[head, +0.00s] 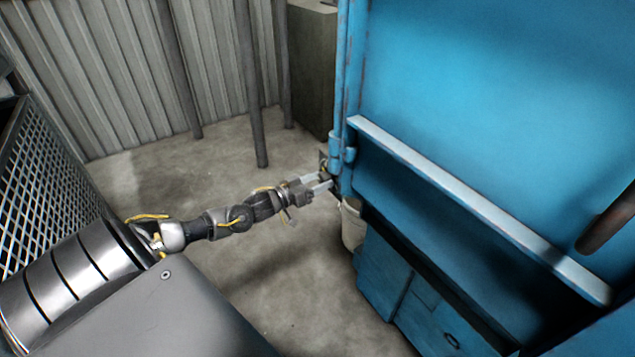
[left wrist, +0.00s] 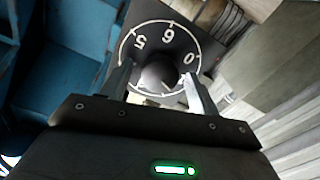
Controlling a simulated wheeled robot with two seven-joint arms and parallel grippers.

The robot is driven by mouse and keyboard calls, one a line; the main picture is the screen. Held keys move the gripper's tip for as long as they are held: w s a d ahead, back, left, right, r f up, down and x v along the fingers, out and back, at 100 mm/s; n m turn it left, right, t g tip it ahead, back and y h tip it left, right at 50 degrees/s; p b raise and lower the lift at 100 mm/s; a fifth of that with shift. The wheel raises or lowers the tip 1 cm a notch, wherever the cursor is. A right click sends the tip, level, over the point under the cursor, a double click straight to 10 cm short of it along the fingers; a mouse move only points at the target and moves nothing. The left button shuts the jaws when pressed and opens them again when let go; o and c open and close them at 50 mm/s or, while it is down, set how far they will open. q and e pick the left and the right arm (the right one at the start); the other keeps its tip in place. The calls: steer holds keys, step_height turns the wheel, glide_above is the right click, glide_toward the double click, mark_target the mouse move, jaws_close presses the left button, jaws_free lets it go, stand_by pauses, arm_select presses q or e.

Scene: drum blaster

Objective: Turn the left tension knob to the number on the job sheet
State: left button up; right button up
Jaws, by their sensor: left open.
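The tension knob (left wrist: 158,76) is a dark round knob on a black dial plate (left wrist: 165,38) with white numbers, seen in the left wrist view. The numbers 5, 6 and 0 show on the dial; the rest is partly hidden. My left gripper (left wrist: 157,78) is open, with one finger on each side of the knob; whether they touch it I cannot tell. In the head view my left gripper (head: 325,183) reaches the left edge of the blue machine (head: 480,90), where the dial is mostly hidden. My right gripper and the job sheet are not in view.
A pale bucket-like container (head: 352,226) stands below the gripper beside the machine. A light ledge (head: 470,200) runs across the machine's front. Dark posts (head: 252,90) stand before the corrugated wall. A mesh panel (head: 40,180) is at left. The concrete floor between is clear.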

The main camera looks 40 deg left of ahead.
arm_select(q)
steer(key=shift+c, duration=0.4)
steer(key=c, duration=0.9)
steer(key=shift+m, duration=0.3)
